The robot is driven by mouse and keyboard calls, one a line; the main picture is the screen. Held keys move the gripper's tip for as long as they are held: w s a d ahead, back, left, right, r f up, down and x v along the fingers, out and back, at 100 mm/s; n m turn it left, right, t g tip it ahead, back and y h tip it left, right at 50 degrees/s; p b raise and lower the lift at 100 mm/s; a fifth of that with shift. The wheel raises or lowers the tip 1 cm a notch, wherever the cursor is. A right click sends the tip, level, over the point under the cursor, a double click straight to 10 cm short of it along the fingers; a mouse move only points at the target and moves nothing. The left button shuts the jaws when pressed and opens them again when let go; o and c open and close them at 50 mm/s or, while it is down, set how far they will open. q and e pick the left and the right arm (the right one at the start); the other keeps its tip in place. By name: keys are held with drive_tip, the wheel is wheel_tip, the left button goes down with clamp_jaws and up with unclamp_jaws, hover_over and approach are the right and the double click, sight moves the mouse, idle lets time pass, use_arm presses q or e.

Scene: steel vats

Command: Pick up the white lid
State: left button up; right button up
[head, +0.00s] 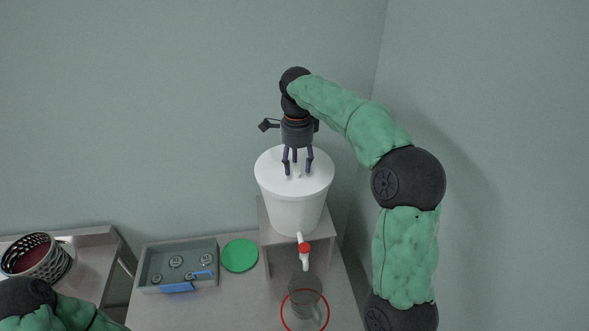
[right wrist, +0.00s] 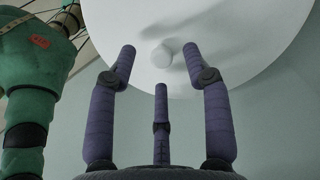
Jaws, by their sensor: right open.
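The white lid (head: 318,172) sits on top of a white round vat (head: 296,214) that stands on a small grey stand. In the right wrist view the lid (right wrist: 240,38) fills the top, with a small round white knob (right wrist: 162,56) at its middle. My right gripper (head: 297,170) points down over the lid, its three dark fingers spread open around the knob. In the right wrist view the open fingers (right wrist: 158,62) flank the knob with a gap on each side, and nothing is held. My left arm shows at the lower left, but its gripper is out of view.
A tap with a red part (head: 304,248) juts from the vat's front, above a dark cup (head: 305,290) and a red ring (head: 287,318). A green disc (head: 239,256) and a grey tray (head: 150,268) with small items lie left. A black basket (head: 62,262) stands far left.

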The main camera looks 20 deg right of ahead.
sight(297, 170)
drive_tip(key=shift+w+d+f, duration=0.1)
drive_tip(key=shift+d+f, duration=0.05)
drive_tip(key=shift+f, duration=1.4)
clamp_jaws()
drive_tip(key=shift+r, duration=0.1)
